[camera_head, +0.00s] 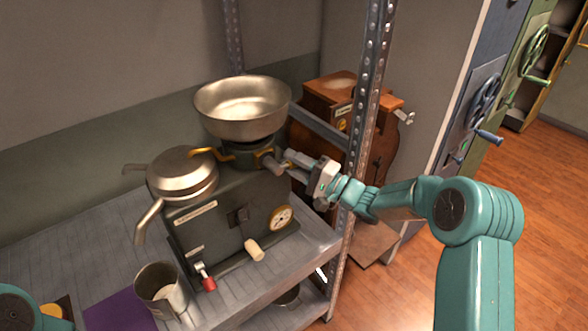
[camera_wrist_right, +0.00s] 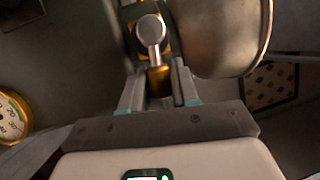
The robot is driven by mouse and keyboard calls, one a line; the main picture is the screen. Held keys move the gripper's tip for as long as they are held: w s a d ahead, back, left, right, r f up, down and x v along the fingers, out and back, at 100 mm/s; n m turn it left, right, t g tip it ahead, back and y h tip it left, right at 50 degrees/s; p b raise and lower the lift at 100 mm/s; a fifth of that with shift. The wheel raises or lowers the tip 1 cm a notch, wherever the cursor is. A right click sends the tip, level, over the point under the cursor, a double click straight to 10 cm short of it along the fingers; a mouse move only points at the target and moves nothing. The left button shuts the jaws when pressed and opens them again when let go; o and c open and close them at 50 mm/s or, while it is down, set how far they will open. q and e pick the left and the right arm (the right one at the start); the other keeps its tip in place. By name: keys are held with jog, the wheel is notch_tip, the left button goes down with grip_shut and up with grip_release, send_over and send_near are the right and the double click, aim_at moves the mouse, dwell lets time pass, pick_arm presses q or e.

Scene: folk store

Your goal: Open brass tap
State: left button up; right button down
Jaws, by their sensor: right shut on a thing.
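The brass tap (camera_head: 266,152) sits below the wide metal bowl on top of the dark machine, on its right side. Its lever shows in the right wrist view as a stem with a round grey knob (camera_wrist_right: 151,29) and a brass part (camera_wrist_right: 158,80) between my fingers. My right gripper (camera_head: 288,167) reaches in from the right, past the shelf post, and is shut on the tap lever. The fingers hide part of the lever. My left gripper is not in view; only a bit of my left arm shows at the lower left.
The metal bowl (camera_head: 243,112) stands just above my right gripper. A perforated shelf post (camera_head: 366,110) rises close by my right arm. A lidded pan (camera_head: 182,172), a metal cup (camera_head: 160,288) and a purple mat (camera_head: 118,311) are to the left. A wooden grinder-like machine (camera_head: 328,92) stands behind.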

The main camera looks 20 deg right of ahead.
jog(key=shift+s+a+f+m+t+h+b, duration=0.2)
jog(key=shift+a+f+m+t+h+b, duration=0.45)
jog(key=shift+m+b, duration=1.7)
jog(key=shift+s+a+f+m+t+h+b, duration=0.25)
jog(key=shift+f+m+t+h+b, duration=0.8)
jog(key=shift+m, duration=2.15)
jog(key=shift+s+a+f+m+t+h+b, duration=0.1)
jog(key=shift+a+f+m+t+h+b, duration=0.35)
jog(key=shift+m+t+h+b, duration=1.45)
jog(key=shift+a+r+m+g+y+b, duration=0.1)
jog(key=shift+m+g+y+b, duration=0.3)
jog(key=shift+m+y+b, duration=0.45)
jog(key=c, duration=0.9)
grip_release()
jog(key=shift+p, duration=0.3)
jog(key=b+v, duration=0.2)
jog(key=v, duration=1.4)
jog(key=shift+s, duration=0.2)
